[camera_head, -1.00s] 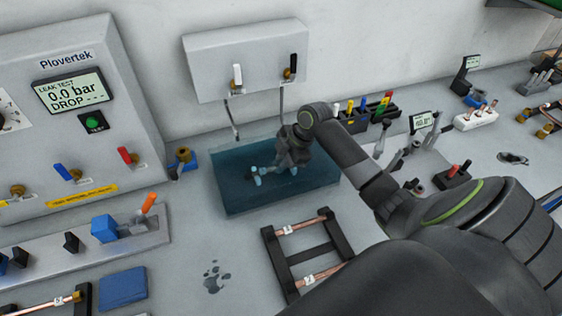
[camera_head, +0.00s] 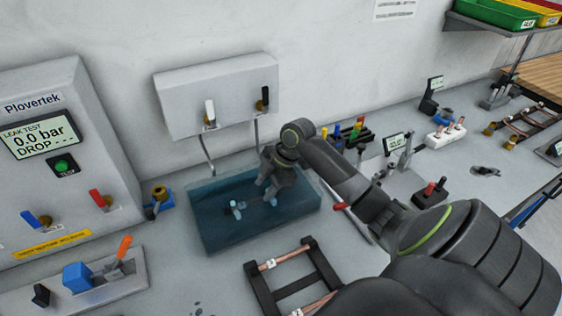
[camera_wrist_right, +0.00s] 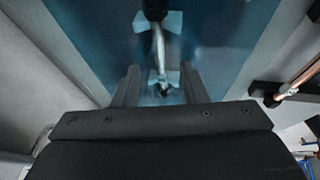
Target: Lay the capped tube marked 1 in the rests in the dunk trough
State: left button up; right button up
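The dunk trough (camera_head: 225,240) is a clear tank of blue water below the wall-mounted valve panel. Two pale blue rests (camera_head: 235,210) show under the water. In the right wrist view a pale, thin tube (camera_wrist_right: 159,45) lies across the rests (camera_wrist_right: 172,20), with a dark end at the far rest. I cannot read a mark on it. My right gripper (camera_head: 268,190) reaches down into the trough from the right. Its fingers (camera_wrist_right: 160,88) stand apart on either side of the tube's near end, with gaps visible. My left gripper is not in view.
A black rack (camera_head: 262,290) with copper tubes stands in front of the trough. The leak test unit (camera_head: 40,160) is at the left. A brass fitting on a blue block (camera_head: 160,200) sits by the trough's left side. Tool holders (camera_head: 355,135) stand behind my right arm.

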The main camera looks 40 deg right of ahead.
jog(key=b+v, duration=0.1)
jog(key=v, duration=1.2)
jog(key=shift+b, duration=0.4)
jog(key=shift+r, duration=0.1)
